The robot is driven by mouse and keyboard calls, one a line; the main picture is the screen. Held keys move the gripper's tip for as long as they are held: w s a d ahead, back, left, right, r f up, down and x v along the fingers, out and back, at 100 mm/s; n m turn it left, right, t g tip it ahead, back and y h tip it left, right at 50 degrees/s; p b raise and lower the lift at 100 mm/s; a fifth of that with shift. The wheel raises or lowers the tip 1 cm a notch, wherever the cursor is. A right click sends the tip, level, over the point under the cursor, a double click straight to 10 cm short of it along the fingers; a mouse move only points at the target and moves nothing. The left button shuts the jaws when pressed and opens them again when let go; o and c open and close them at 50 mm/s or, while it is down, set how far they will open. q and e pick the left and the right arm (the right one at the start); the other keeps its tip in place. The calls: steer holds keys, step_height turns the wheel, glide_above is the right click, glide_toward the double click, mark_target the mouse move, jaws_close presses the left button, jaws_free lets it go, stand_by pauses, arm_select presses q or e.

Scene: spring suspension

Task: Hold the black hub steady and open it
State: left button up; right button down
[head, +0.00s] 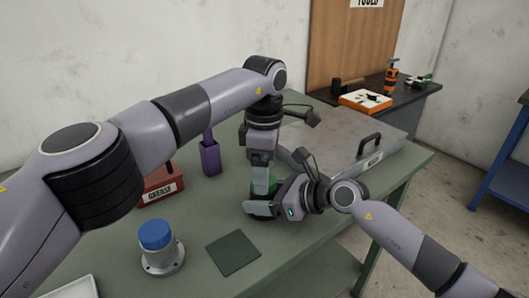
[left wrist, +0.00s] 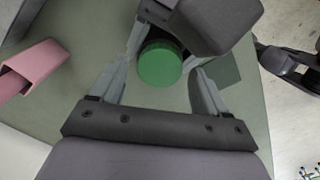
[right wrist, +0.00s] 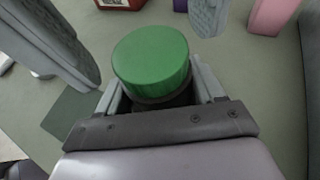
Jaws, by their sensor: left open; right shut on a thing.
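The black hub (right wrist: 165,104) stands on the green table and carries a round green cap (right wrist: 152,60). The cap also shows in the left wrist view (left wrist: 160,64). My right gripper (head: 268,208) is low at the table and shut on the hub's body, just below the cap. My left gripper (head: 262,182) points down from above. Its fingers are open, one on each side of the cap, with gaps visible in the left wrist view. In the head view the grippers hide most of the hub.
A grey flanged hub with a blue cap (head: 156,242) stands front left. A dark green mat (head: 233,253) lies front centre. A red grease box (head: 160,185) and a purple holder (head: 210,157) are behind. A metal case (head: 335,147) fills the table's back right.

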arm_select(q)
steer(key=shift+f, duration=0.8)
steer(key=c, duration=1.1)
steer(key=n, duration=0.6)
steer(key=shift+n, duration=0.3)
steer(key=o, duration=1.2)
steer(key=shift+d+r, duration=0.1)
